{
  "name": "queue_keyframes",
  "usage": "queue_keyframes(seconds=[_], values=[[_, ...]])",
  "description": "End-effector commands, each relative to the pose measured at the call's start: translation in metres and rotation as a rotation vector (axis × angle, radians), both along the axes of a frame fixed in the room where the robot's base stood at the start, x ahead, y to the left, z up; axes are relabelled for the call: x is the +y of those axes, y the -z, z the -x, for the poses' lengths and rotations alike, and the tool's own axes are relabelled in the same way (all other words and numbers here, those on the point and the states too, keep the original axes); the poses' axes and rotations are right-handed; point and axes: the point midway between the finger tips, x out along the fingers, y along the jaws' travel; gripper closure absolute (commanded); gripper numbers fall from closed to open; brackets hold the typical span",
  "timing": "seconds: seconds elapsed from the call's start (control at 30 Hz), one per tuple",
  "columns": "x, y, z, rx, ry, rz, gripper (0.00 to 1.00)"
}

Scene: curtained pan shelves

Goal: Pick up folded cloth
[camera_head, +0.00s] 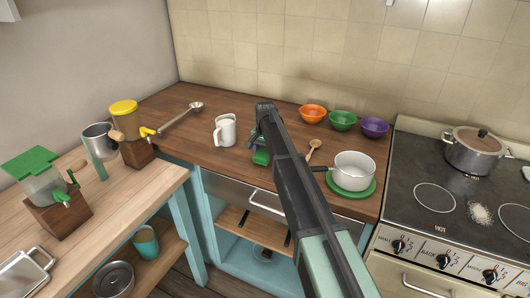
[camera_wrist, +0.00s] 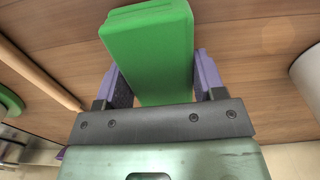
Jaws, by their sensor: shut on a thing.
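The folded cloth is a thick green block (camera_wrist: 148,45) in the wrist view. It sits between the two purple fingers of my gripper (camera_wrist: 163,78), which is shut on it. In the head view, a small green part of the cloth (camera_head: 261,157) shows at the end of my gripper (camera_head: 260,148), over the wooden counter. My arm hides much of the cloth there. I cannot tell whether the cloth touches the counter or is just above it.
A white mug (camera_head: 225,131) stands left of my gripper. A wooden spoon (camera_head: 313,147) and a white pot (camera_head: 353,170) on a green trivet (camera_head: 346,192) are to the right. Orange (camera_head: 313,113), green (camera_head: 342,120) and purple (camera_head: 374,127) bowls stand behind. A ladle (camera_head: 182,117) lies left.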

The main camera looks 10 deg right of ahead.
Motion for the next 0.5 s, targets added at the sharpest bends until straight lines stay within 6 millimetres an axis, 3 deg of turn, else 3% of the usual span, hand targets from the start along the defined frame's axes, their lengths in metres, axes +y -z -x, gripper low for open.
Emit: queue_keyframes(seconds=[0.27,0.5], values=[[0.000,-0.057,0.000,0.000,0.000,0.000,0.60],[0.000,-0.147,0.000,0.000,0.000,0.000,0.60]])
